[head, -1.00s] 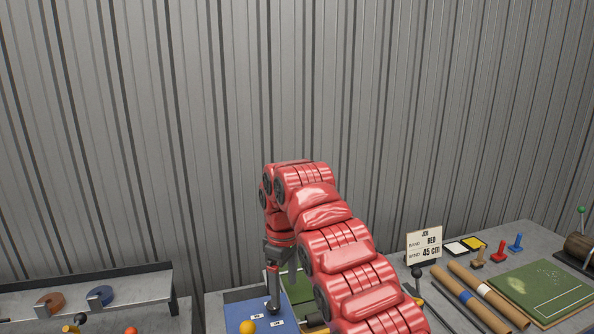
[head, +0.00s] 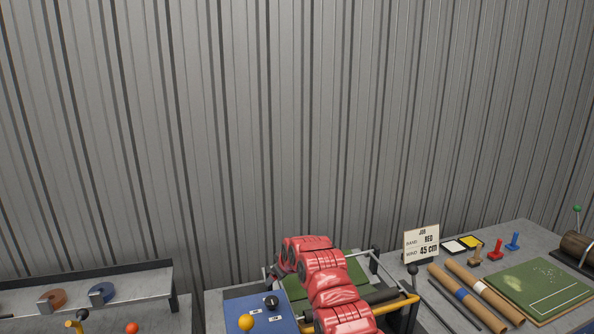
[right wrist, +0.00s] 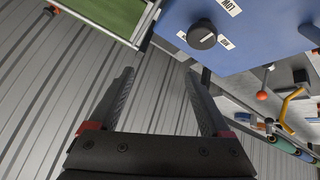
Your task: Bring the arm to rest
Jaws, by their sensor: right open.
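My red right arm shows in the head view, folded low at the bottom centre in front of the machine with the green turf bed (head: 356,270). Its gripper is hidden in that view. In the right wrist view my right gripper (right wrist: 160,95) is open, with nothing between its two dark fingers. The blue control panel (right wrist: 250,30) with a black knob (right wrist: 202,36) lies beyond the fingertips, apart from them. In the head view the same knob (head: 271,302) and a yellow button (head: 246,322) show on the panel. My left gripper is not in view.
A job card (head: 421,243) reading RED and 45 cm stands at the right. Brown rolls (head: 470,290), a green board (head: 541,289), ink pads and stamps lie there. Tape rolls (head: 102,293) sit on the left rack. A corrugated wall closes the back.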

